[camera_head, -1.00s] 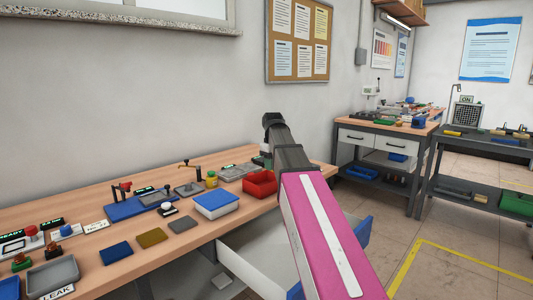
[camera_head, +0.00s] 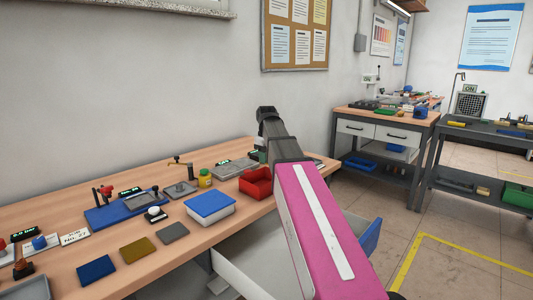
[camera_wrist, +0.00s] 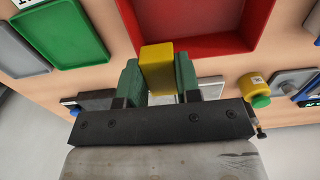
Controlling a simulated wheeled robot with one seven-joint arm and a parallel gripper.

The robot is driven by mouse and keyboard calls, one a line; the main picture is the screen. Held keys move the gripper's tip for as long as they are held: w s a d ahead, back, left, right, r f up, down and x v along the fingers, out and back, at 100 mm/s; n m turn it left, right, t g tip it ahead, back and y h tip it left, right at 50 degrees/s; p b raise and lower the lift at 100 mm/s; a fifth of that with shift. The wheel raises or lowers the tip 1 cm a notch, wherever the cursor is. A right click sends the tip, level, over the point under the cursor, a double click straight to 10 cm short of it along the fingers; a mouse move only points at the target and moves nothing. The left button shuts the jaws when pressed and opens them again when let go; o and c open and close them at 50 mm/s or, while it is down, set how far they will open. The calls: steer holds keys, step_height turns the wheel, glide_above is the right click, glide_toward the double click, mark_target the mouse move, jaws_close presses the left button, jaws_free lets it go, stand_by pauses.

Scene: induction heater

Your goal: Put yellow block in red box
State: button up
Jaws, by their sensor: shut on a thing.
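In the wrist view, my gripper (camera_wrist: 158,80) is shut on the yellow block (camera_wrist: 157,66), held between its two green fingers. The red box (camera_wrist: 200,50) lies just beyond the block, at the top of the wrist view, with its open inside showing. The block's far end overlaps the box's near rim in this view; I cannot tell its height over the box. In the head view the red box (camera_head: 256,184) sits near the table's front edge. My arm hides the gripper and the block there.
A blue-lidded white box (camera_head: 209,208) stands left of the red box. A yellow jar (camera_head: 205,178) stands behind them. A green tray (camera_wrist: 61,33) lies left of the red box in the wrist view. An open drawer (camera_head: 240,275) juts out below the table.

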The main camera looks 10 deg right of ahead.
steer(key=shift+f, duration=4.5)
steer(key=o, duration=1)
step_height(320, 180, up, 10)
steer(key=shift+f, duration=0.1)
steer(key=shift+r, duration=0.5)
steer(key=shift+s, duration=0.1)
